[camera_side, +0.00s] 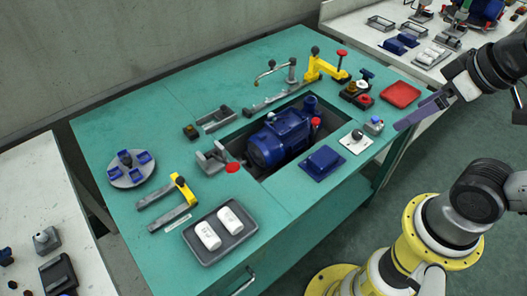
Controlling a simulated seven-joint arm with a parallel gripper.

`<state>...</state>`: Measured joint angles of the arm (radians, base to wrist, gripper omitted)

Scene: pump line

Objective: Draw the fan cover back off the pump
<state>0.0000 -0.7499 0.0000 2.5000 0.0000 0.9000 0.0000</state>
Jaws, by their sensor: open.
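The blue pump (280,135) sits in a rectangular recess in the green bench. The rounded blue fan cover (264,150) appears to be the pump's near-left end and looks seated on it. My gripper (412,116) is in the air beyond the bench's right edge, well to the right of the pump. Its long flat fingers point left and down. It holds nothing that I can see. Any fasteners on the cover are too small to tell.
Around the recess stand a grey clamp with a red knob (232,168), a blue block (323,162), a switch plate (356,142) and yellow clamps (322,68). A grey tray (190,238) with two white items lies in front. A red tray (400,95) lies at right.

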